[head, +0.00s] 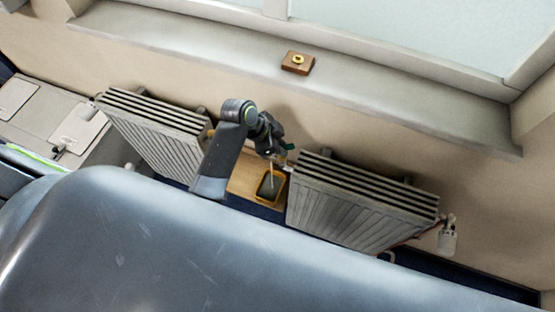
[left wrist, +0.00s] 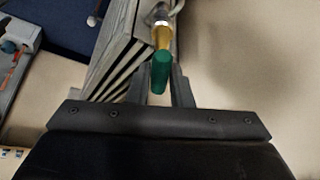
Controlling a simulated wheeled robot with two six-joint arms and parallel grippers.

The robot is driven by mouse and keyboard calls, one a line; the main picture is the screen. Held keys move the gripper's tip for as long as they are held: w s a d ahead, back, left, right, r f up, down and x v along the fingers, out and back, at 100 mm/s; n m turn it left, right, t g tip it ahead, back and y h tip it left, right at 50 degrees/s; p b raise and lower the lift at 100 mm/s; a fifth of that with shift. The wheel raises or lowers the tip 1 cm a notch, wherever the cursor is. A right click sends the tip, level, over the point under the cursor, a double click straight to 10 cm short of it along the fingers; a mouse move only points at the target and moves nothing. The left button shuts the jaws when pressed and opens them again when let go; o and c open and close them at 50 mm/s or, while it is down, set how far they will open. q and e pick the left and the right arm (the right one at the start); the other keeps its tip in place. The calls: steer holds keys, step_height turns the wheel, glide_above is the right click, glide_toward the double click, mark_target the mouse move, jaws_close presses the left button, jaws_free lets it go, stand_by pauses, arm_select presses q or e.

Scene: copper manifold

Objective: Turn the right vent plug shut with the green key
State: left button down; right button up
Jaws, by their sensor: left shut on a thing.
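My left gripper (head: 279,150) is at the upper left end of the right radiator (head: 350,210) in the head view. In the left wrist view the gripper (left wrist: 161,88) is shut on the green key (left wrist: 160,72), with one finger on each side of its green handle. The key's brass shaft (left wrist: 163,37) points away from the gripper towards a silvery fitting (left wrist: 161,14) beside the radiator, apparently the right vent plug. The shaft's end appears to meet this fitting, but I cannot tell how deeply it is seated. The green key (head: 288,146) shows only small in the head view. My right gripper is not in view.
A second radiator (head: 155,130) stands to the left. A yellow tray (head: 283,185) with a dark inside lies between the radiators. A wooden block (head: 297,63) with a brass ring rests on the windowsill (head: 400,95). A white valve (head: 447,240) is at the right radiator's far end.

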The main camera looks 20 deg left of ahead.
arm_select(q)
steer(key=shift+f+m+g, duration=0.25)
steer(key=shift+m+g, duration=0.15)
steer(key=shift+m, duration=0.2)
steer(key=shift+s, duration=0.1)
steer(key=shift+r+m, duration=0.1)
steer(key=shift+m, duration=0.3)
steer(key=shift+a+m+g, duration=0.1)
steer(key=shift+m+g, duration=0.4)
steer(key=shift+m, duration=0.2)
steer(key=shift+h, duration=0.3)
steer(key=shift+m, duration=0.4)
steer(key=shift+w+r+p, duration=0.3)
steer(key=shift+r+p, duration=0.2)
steer(key=shift+p, duration=0.3)
steer(key=shift+r+p, duration=1.6)
